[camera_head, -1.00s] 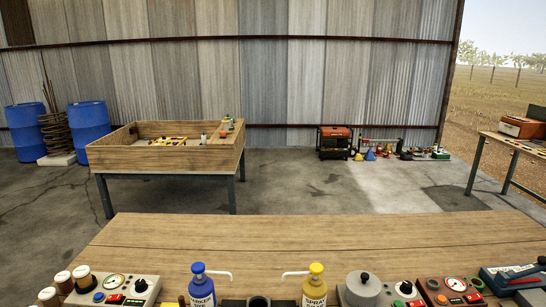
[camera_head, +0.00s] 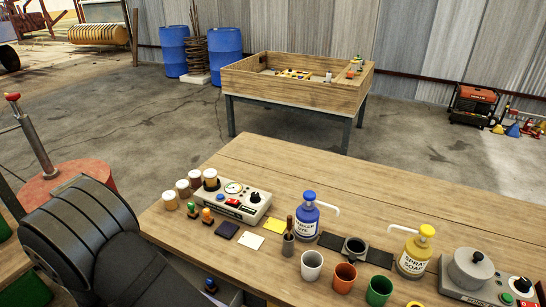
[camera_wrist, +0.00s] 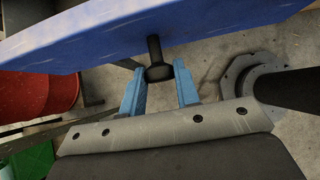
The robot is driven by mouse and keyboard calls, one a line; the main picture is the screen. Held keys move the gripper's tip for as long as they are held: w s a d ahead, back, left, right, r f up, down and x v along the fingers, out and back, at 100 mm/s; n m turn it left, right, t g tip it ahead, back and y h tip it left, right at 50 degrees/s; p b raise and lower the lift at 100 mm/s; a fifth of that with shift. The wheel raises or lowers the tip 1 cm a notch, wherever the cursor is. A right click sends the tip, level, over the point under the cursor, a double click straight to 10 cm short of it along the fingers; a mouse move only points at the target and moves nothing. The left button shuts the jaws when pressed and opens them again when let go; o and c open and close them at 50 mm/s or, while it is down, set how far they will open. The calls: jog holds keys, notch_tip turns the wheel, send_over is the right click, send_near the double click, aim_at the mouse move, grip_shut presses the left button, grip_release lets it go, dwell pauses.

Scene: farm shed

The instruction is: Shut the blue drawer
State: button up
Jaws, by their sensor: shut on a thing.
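The blue drawer's front (camera_wrist: 120,35) crosses the top of the wrist view as a broad blue panel, tilted in the picture. A dark knob (camera_wrist: 158,73) sticks out from it. My gripper (camera_wrist: 159,80) has its two light blue fingers on either side of the knob and is shut on it. How far the drawer stands out from the bench cannot be told.
The wooden workbench (camera_head: 400,185) carries a control box (camera_head: 232,200), a blue pump bottle (camera_head: 305,218), a yellow-topped bottle (camera_head: 416,252) and several cups. A red drum (camera_head: 75,190) stands at the left, also seen in the wrist view.

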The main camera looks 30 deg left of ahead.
jog(key=shift+w, duration=4.45)
jog(key=o, duration=1.9)
jog(key=shift+s+r, duration=0.1)
jog(key=shift+v, duration=3.4)
